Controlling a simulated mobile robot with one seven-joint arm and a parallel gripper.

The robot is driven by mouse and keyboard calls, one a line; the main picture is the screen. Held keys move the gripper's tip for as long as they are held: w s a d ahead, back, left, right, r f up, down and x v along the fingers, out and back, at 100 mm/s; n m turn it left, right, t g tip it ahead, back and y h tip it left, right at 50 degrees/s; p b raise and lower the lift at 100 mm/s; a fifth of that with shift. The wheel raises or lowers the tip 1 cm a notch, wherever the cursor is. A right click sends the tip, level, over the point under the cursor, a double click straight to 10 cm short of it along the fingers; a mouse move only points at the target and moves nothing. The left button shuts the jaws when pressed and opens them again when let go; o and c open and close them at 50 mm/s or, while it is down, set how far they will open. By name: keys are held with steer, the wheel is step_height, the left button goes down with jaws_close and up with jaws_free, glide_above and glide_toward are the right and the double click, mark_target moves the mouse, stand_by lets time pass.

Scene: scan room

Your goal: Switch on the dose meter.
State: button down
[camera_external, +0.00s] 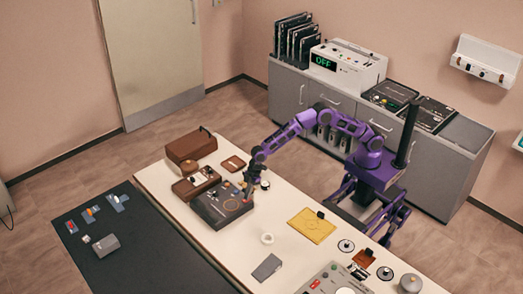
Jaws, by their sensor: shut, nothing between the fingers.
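A white box-shaped device (347,68) with a green display reading OFF stands on the grey cabinets behind my arm; no other display reading shows, but I cannot tell if it is the dose meter. My gripper (246,195) is shut and empty, pointing down at the right end of a dark flat box (222,206) on the cream table. Small red parts show near the fingertips. Whether the fingers touch the box is too small to tell.
The cream table (205,235) also holds a brown case (190,145), an open brown box (190,190), a yellow clipboard (311,225), a white ring (267,239) and a grey console (330,283). A dark mat (140,265) lies in front.

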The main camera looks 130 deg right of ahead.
steer(key=shift+s+f, duration=0.2)
steer(key=shift+s, duration=0.15)
steer(key=shift+r, duration=0.1)
steer(key=shift+r, duration=0.35)
steer(key=p+v, duration=0.1)
steer(key=v, duration=1.2)
steer(key=shift+w+r+p, duration=0.3)
steer(key=shift+r+p, duration=0.05)
steer(key=shift+w+r, duration=0.15)
steer(key=shift+w, duration=0.5)
